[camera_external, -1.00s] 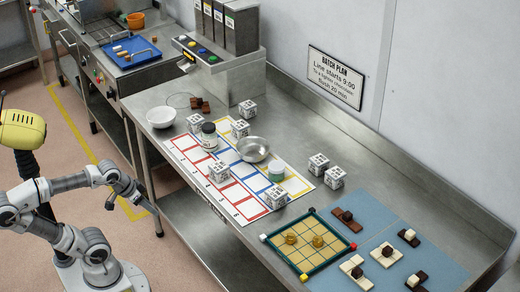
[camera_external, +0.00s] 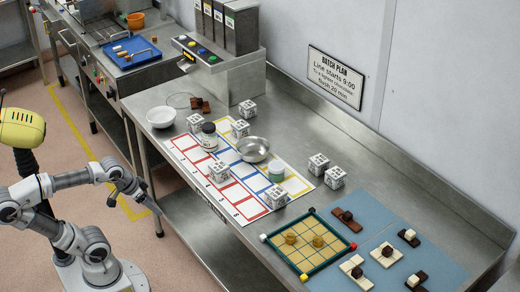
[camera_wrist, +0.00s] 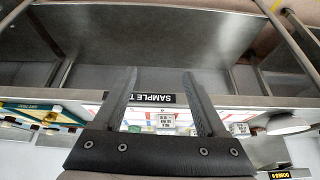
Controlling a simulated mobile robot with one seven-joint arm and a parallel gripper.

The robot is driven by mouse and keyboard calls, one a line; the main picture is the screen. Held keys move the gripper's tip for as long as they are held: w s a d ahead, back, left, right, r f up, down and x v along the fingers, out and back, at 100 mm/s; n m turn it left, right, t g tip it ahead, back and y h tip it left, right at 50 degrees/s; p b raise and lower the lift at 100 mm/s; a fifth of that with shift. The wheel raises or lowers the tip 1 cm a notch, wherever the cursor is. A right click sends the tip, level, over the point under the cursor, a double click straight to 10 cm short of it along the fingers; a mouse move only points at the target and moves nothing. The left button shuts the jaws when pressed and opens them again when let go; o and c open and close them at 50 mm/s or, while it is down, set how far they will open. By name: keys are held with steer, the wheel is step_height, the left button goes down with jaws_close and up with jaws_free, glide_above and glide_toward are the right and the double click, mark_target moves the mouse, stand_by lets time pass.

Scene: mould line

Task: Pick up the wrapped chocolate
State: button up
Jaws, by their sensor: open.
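Two gold lumps, which look like wrapped chocolates, sit on the yellow gridded board with a dark green rim (camera_external: 282,262). One gold lump (camera_external: 290,237) is left of the other gold lump (camera_external: 318,241). My gripper (camera_external: 155,209) is in front of the steel table's left front edge, well away from the board. In the wrist view my gripper (camera_wrist: 160,72) is open, with nothing between its fingers. That view looks upside down at the table front, and part of the board (camera_wrist: 38,108) shows at its left.
The steel table (camera_external: 340,125) carries a printed mat (camera_external: 250,208), several printed cubes, a steel bowl (camera_external: 253,149), a white bowl (camera_external: 161,117) and a jar (camera_external: 209,138). A blue mat (camera_external: 430,262) with brown and white pieces lies right of the board.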

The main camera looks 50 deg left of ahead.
steer(key=w+d+r+m+g+h+p, duration=0.1)
steer(key=w+d+r+m+p, duration=0.45)
steer(key=w+d+p, duration=0.35)
steer(key=w+d+r+m+g+p, duration=0.1)
steer(key=w+d+r+m+p, duration=0.3)
steer(key=w+d+r+p, duration=0.55)
steer(key=m+g+h+p, duration=0.2)
steer(key=m+h+p, duration=0.15)
steer(key=p, duration=0.25)
glide_above(288, 233)
steer(key=s+a, duration=0.1)
steer(key=f, duration=1.1)
steer(key=shift+s+a, duration=0.2)
steer(key=shift+a+x, duration=0.2)
steer(key=shift+x, duration=1.3)
steer(key=shift+a+x, duration=0.25)
steer(key=shift+x, duration=1.25)
steer(key=shift+w+f, duration=0.15)
steer(key=shift+w, duration=0.05)
jaws_close()
